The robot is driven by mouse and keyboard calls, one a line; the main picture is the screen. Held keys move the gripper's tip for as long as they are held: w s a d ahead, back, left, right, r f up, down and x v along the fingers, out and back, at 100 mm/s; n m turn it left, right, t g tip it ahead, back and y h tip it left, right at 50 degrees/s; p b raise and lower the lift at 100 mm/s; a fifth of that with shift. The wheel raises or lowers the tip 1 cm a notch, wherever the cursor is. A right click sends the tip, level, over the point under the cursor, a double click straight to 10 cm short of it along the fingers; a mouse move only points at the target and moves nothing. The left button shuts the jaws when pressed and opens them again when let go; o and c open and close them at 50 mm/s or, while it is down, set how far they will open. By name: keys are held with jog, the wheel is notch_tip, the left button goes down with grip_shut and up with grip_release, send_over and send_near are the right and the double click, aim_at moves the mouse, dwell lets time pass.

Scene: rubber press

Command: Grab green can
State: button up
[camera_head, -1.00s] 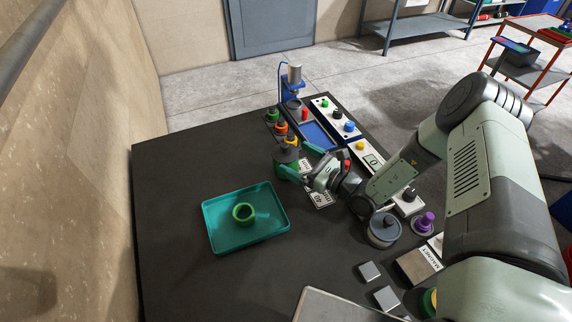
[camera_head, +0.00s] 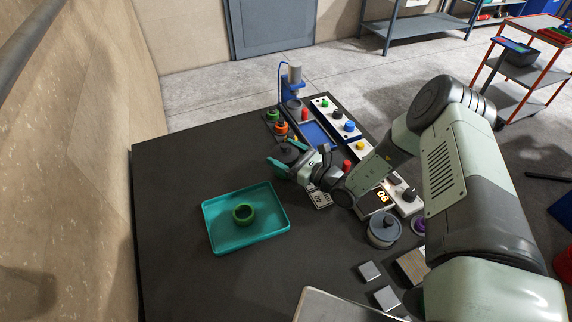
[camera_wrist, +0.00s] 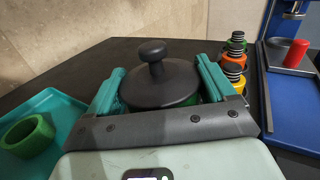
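The green can (camera_wrist: 190,101) stands on the black table, mostly hidden under a dark grey round lid with a knob (camera_wrist: 155,85). In the head view the lid (camera_head: 288,154) shows between my fingers. My gripper (camera_wrist: 160,90) is low at the can, one teal finger on each side of it. It also shows in the head view (camera_head: 290,158). The fingers are spread around the can. Contact with its sides is hidden by the lid and the gripper body.
A teal tray (camera_head: 216,239) with a green ring (camera_head: 244,214) lies left and nearer. Several coloured ringed parts (camera_wrist: 235,62) stand close right of the can. A blue press (camera_head: 293,86) and button panels (camera_head: 336,117) stand behind and right.

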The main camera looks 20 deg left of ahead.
jog(key=c, duration=0.5)
